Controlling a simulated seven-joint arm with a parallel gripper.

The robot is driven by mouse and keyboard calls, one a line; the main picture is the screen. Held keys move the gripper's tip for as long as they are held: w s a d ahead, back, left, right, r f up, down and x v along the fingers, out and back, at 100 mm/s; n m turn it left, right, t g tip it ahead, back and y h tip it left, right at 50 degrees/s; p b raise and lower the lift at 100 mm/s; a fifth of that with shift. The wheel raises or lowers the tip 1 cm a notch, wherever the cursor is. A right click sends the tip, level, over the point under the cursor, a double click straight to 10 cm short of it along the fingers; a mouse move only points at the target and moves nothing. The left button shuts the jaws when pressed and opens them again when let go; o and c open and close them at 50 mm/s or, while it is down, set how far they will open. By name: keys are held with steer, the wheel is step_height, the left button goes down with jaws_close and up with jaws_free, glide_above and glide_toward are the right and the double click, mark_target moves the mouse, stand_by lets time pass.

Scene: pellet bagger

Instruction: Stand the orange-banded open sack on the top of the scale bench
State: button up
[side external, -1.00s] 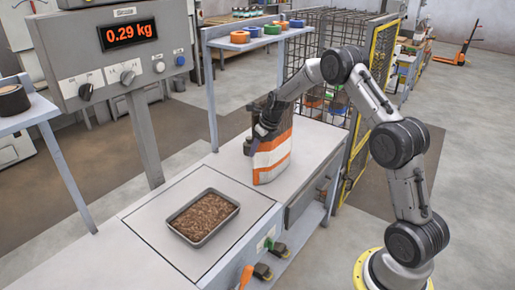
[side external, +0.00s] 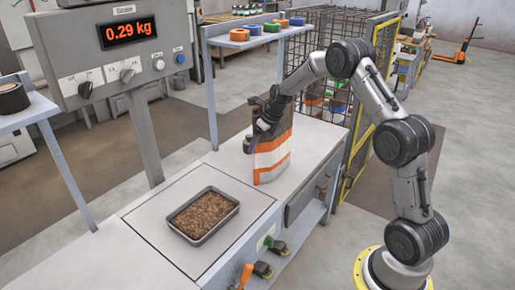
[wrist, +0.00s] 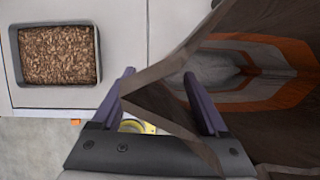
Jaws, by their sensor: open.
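The orange-banded open sack (side external: 271,158) stands upright on the far part of the scale bench top (side external: 226,160), its base on the surface. My gripper (side external: 256,140) is at its upper left side, open. In the wrist view the sack (wrist: 270,70) fills the right, and I look down into its open mouth with the orange band inside. My two purple fingers are apart, with the gripper (wrist: 160,95) straddling a brown edge of the sack mouth. Whether a finger touches the sack I cannot tell.
A grey tray of brown pellets (side external: 203,215) sits on the scale plate, nearer than the sack; the display (side external: 128,33) reads 0.29 kg. A shelf with tape rolls (side external: 258,33) stands behind. A wire cage (side external: 330,85) rises beyond the bench. Bench top around the sack is clear.

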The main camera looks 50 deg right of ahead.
steer(key=s+a+r+n+t, duration=0.1)
steer(key=s+a+r, duration=0.15)
steer(key=r, duration=0.65)
steer(key=s+a+r, duration=0.1)
steer(key=a+r, duration=0.2)
steer(key=r, duration=0.6)
steer(key=s+a+r+n+t, duration=0.2)
steer(key=s+a+r+n, duration=0.7)
steer(key=s+a, duration=0.3)
steer(key=s+a+f+n+g, duration=0.1)
steer(key=s+f+n, duration=0.3)
steer(key=s+n, duration=0.6)
steer(key=s+a+f+n, duration=0.3)
steer(key=s+n, duration=0.7)
steer(key=n, duration=0.7)
step_height(320, 180, down, 2)
steer(key=shift+s+f+g, duration=0.15)
steer(key=shift+s+g, duration=0.1)
steer(key=shift+g, duration=0.15)
